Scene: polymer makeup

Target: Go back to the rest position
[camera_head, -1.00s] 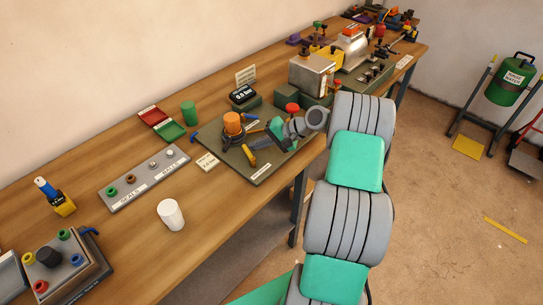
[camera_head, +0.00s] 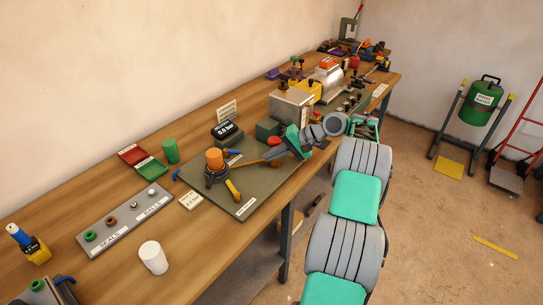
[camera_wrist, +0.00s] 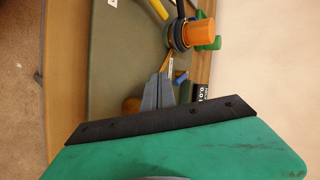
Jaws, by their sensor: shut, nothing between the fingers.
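My gripper (camera_head: 268,155) is above the right part of the dark green board on the workbench. Its grey fingers point left toward an orange cylinder (camera_head: 214,158) on a dark round base, with a gap between them. In the wrist view my fingers (camera_wrist: 160,88) are together and empty. The orange cylinder (camera_wrist: 202,32) is ahead of them there, beside a green piece. The green wrist housing fills the lower part of that view and hides what is below it.
The dark green board (camera_head: 262,184) holds a yellow-handled tool (camera_head: 232,190). A display box (camera_head: 227,130) stands behind it. Metal boxes crowd the right. A seals-and-balls strip (camera_head: 125,222) and a white cup (camera_head: 153,257) are at left. The floor at right has open room.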

